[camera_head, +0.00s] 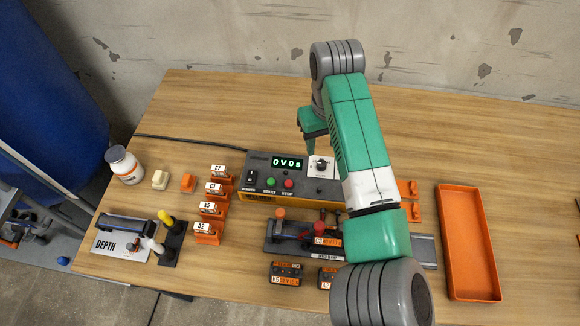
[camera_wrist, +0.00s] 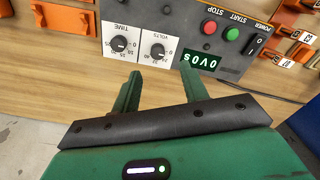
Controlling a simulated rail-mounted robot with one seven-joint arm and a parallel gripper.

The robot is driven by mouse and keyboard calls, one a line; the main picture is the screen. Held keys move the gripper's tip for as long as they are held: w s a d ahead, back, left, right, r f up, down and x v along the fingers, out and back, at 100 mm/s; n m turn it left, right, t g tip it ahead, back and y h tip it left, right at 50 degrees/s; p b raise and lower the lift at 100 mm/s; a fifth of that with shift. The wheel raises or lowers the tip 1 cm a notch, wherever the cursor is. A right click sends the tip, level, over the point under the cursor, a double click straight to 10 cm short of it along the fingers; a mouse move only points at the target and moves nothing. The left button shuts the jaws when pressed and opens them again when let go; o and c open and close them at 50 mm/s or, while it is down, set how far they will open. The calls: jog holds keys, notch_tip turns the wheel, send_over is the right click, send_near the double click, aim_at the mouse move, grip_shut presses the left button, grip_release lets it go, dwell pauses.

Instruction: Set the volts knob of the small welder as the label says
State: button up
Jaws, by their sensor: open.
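The small welder (camera_head: 290,185) is a dark box with a yellow-orange front on the table. Its green display (camera_head: 287,162) reads 0V0s, and the display shows in the wrist view too (camera_wrist: 200,62). In the wrist view the volts knob (camera_wrist: 157,50) is a black dial on a white scale, beside the time knob (camera_wrist: 119,43). My gripper (camera_wrist: 160,74) is open and empty. Its fingertips point toward the volts knob, apart from it as far as I can tell. In the head view my arm partly covers the welder's right end. An orange fitting (camera_head: 325,241) in front carries a label too small to read surely.
The green start button (camera_head: 271,182) and red stop button (camera_head: 289,183) are on the panel. A clamp rail (camera_head: 425,250) with fittings lies in front. Labelled orange holders (camera_head: 207,232) stand left. An orange tray (camera_head: 470,285) lies right. The back right tabletop is clear.

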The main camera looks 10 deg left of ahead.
aim_at(322, 164)
jog(key=shift+d, duration=0.15)
notch_tip(322, 164, down, 8)
jog(key=b, duration=0.3)
jog(key=shift+d+r, duration=0.1)
jog(key=shift+r, duration=0.05)
jog(key=shift+r, duration=0.1)
grip_shut()
